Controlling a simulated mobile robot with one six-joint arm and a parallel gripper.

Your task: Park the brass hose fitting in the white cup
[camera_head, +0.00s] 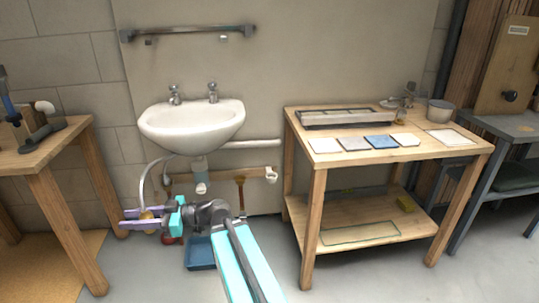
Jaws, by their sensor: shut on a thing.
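My gripper (130,219) is below and left of the sink, with its purple fingers pointing left. It is shut on a small yellowish thing that looks like the brass hose fitting (148,214); it is partly hidden by the fingers, so its shape is unclear. A pale grey-white cup (440,111) stands upright at the back right of the wooden table (463,163), far to the right of my gripper. It may be the white cup. I cannot see its inside clearly.
A white sink (192,128) with two taps and pipes hangs above my gripper. A blue tray (200,255) lies on the floor. Tiles (381,142), a long tray (345,117) and a metal tap fitting (400,99) lie on the table. A wooden bench (40,150) stands left.

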